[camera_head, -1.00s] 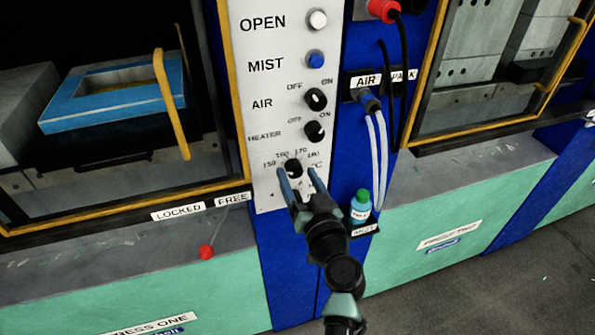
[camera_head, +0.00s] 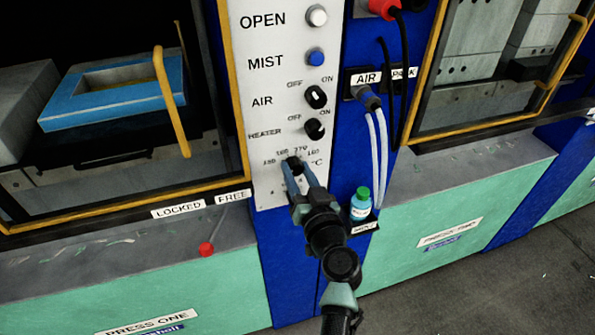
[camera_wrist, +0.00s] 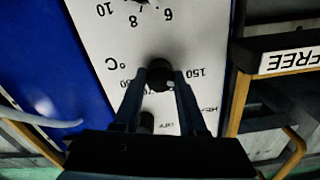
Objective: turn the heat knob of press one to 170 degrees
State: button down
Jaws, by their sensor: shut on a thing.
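The heat knob (camera_head: 292,163) is a small black dial low on the white panel (camera_head: 275,190) of press one, with degree numbers printed around it. My gripper (camera_head: 299,170) reaches up to it from below, its two blue-grey fingers on either side of the knob and closed on it. In the wrist view the knob (camera_wrist: 160,75) sits between the fingertips (camera_wrist: 160,80). There the 150 mark is readable to its right, and the 170 mark is partly hidden by a finger. The pointer's exact direction is not clear.
Above the knob are the black heater switch (camera_head: 314,129), the black air switch (camera_head: 316,96) and the blue mist button (camera_head: 316,58). A small green-capped bottle (camera_head: 361,205) stands right of my gripper. A red-ended lever (camera_head: 206,248) is at lower left.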

jog(key=m+b, duration=0.1)
jog(key=m, duration=0.2)
jog(key=shift+f+m+b, duration=0.1)
jog(key=shift+m+b, duration=0.25)
jog(key=shift+m, duration=0.05)
jog(key=m, duration=0.4)
jog(key=shift+d+m+b, duration=0.1)
jog(key=shift+m+b, duration=0.2)
jog(key=m, duration=0.4)
jog(key=shift+m, duration=0.3)
jog(key=m+p, duration=0.1)
jog(key=m, duration=0.3)
jog(key=shift+m, duration=0.3)
jog(key=shift+f, duration=0.1)
jog(key=shift+c, duration=2.3)
grip_release()
